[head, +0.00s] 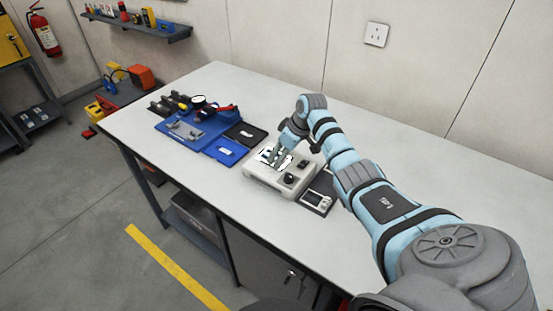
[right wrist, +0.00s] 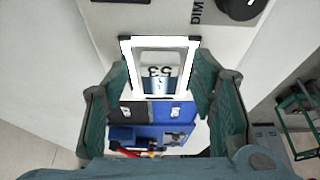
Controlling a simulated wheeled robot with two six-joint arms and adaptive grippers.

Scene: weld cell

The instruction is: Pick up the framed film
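The framed film (right wrist: 160,72) shows in the right wrist view as a pale rectangle with an upside-down number, inside a bright white border with dark corners. It lies on the lit top of the white light box (head: 258,178); in the head view my gripper hides most of it. My right gripper (right wrist: 160,88) is over the light box, its green fingers spread wide, one on each side of the frame. I cannot tell whether the fingertips touch the frame's edges. The right gripper also shows in the head view (head: 278,154). My left gripper is in neither view.
A black tray (head: 245,134) and a blue tray (head: 224,151) lie left of the light box, beside a blue mat (head: 184,127) with tools. The bench's front right is clear.

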